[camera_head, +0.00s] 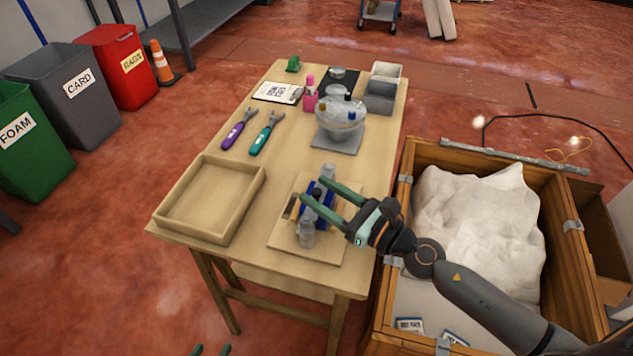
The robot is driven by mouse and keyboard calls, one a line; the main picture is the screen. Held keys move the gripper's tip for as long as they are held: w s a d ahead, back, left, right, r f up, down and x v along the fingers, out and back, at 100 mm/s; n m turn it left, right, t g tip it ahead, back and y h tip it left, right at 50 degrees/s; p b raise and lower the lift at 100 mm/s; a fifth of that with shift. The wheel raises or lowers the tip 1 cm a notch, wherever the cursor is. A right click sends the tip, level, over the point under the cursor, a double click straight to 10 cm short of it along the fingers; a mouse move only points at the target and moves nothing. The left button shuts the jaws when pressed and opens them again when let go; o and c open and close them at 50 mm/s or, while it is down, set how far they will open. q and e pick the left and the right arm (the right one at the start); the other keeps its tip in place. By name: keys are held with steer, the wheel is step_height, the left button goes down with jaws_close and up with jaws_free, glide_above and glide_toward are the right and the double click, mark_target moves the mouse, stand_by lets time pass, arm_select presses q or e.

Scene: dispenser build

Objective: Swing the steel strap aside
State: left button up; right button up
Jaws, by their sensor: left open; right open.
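A long grey bar that looks like the steel strap (515,156) lies along the far rim of the wooden crate (556,262), clear of the crate's open middle. My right gripper (314,192) is open, its green fingers around or just above a blue and grey fixture (308,228) on a wooden board (340,243). I cannot tell whether they touch it. My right arm crosses over the crate, well short of the strap. My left gripper (211,350) shows only its green fingertips at the bottom edge, apart and empty, in front of the table.
White packing material (480,230) fills much of the crate. The table (192,135) holds an empty wooden tray (210,195), purple and teal wrenches, a glass bowl (341,120) and grey bins (380,97). Waste bins stand on the left. The floor between is clear.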

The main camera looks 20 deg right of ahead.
steer(key=shift+w+a, duration=0.4)
steer(key=shift+w, duration=0.2)
steer(key=shift+c, duration=0.2)
jaws_close()
stand_by(1.0)
